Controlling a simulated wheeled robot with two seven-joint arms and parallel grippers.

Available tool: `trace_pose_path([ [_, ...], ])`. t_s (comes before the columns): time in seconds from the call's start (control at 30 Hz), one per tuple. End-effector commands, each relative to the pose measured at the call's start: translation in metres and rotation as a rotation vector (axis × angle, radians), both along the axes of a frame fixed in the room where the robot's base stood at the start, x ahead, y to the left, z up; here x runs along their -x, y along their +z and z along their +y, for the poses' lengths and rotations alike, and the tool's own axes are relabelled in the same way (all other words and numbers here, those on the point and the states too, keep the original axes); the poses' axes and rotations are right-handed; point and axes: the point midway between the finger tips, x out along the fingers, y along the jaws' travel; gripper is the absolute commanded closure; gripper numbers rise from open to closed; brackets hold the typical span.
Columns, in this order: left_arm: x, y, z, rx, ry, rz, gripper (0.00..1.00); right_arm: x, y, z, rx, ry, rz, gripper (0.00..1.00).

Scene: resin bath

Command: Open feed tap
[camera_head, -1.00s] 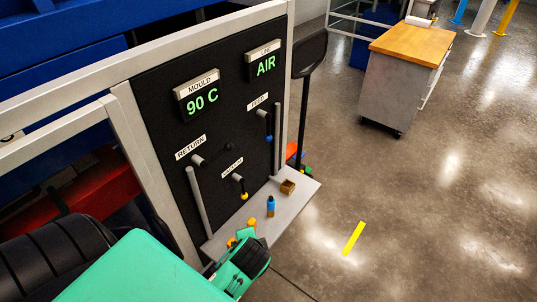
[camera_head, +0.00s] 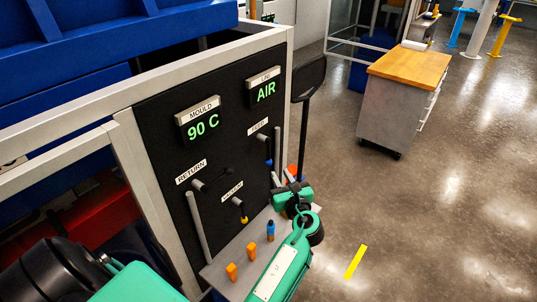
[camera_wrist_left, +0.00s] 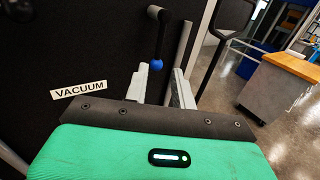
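The feed tap (camera_head: 262,137) is on the black panel under a label reading FEED. Its dark lever hangs down and ends in a blue knob (camera_head: 268,162). In the left wrist view the lever hangs upright with its blue knob (camera_wrist_left: 156,64) just beyond and between my fingertips, not visibly touched. My left gripper (camera_head: 277,180) is in front of the panel, below and near the tap. It also shows in the left wrist view (camera_wrist_left: 160,88), its two pale fingers spread apart and empty. My right gripper is out of view.
The vacuum lever (camera_head: 240,209) with its yellow knob and the return tap (camera_head: 200,186) are left of the gripper. A grey shelf (camera_head: 216,272) below carries orange pieces (camera_head: 232,271) and a blue bottle (camera_head: 270,231). A wood-topped cabinet (camera_head: 398,103) stands right on open floor.

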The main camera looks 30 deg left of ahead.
Motion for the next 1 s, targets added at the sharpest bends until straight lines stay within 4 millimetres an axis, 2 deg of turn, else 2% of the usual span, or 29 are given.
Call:
trace_pose_path([
  [0.3, -0.041, -0.003, 0.053, 0.001, 0.002, -0.004, 0.74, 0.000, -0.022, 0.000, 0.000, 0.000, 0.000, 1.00],
  [0.53, -0.065, -0.002, 0.084, 0.003, 0.003, -0.004, 0.74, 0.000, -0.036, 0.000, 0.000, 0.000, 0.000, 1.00],
  [0.73, -0.075, -0.001, 0.096, 0.004, 0.000, -0.003, 0.74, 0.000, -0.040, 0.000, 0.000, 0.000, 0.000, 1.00],
  [1.0, -0.076, 0.000, 0.098, 0.005, 0.001, -0.003, 0.74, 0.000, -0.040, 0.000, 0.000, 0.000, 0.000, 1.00],
])
